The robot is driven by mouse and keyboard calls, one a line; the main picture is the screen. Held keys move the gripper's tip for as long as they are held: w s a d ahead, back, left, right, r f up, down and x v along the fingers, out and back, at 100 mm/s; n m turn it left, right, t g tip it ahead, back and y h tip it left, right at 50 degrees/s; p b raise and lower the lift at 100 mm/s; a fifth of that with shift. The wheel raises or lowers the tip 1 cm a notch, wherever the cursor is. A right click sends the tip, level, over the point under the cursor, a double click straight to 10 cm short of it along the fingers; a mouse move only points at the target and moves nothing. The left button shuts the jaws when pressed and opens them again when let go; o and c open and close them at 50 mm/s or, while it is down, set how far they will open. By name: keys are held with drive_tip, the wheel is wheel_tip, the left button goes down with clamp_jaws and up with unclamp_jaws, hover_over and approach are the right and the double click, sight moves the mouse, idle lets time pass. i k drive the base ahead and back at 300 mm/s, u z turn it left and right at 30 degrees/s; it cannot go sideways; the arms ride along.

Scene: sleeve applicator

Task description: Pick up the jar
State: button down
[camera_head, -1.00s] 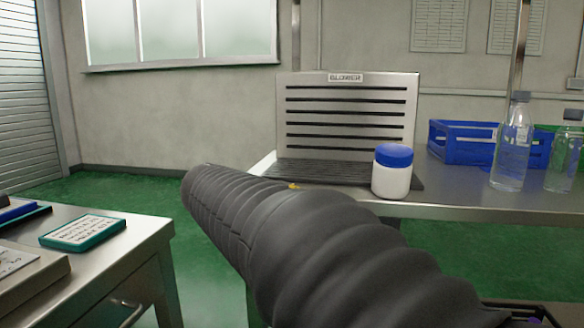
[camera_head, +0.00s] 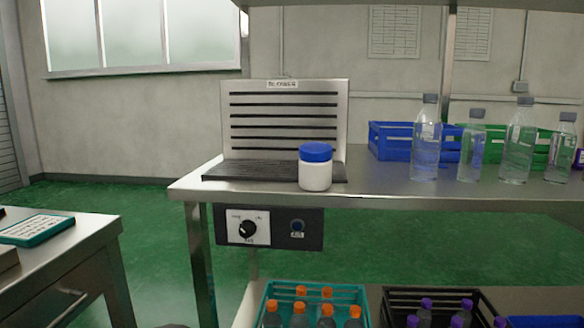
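The jar (camera_head: 315,173) is white with a blue lid. It stands upright on the steel table (camera_head: 400,190), at the front right of the slotted metal blower unit (camera_head: 284,125) and its dark base plate. My gripper is not in view, and nothing covers the jar. A dark rounded shape at the bottom edge is too little shown to tell what it is.
Several clear bottles (camera_head: 426,145) stand right of the jar, before a blue crate (camera_head: 385,141) and a green crate. A control box (camera_head: 268,228) hangs under the table edge. Crates of bottles (camera_head: 313,290) sit below. Another table (camera_head: 75,250) is at the left.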

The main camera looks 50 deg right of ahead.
sight(315, 159)
drive_tip(key=u, duration=0.85)
drive_tip(key=k, duration=0.75)
drive_tip(key=z, duration=0.7)
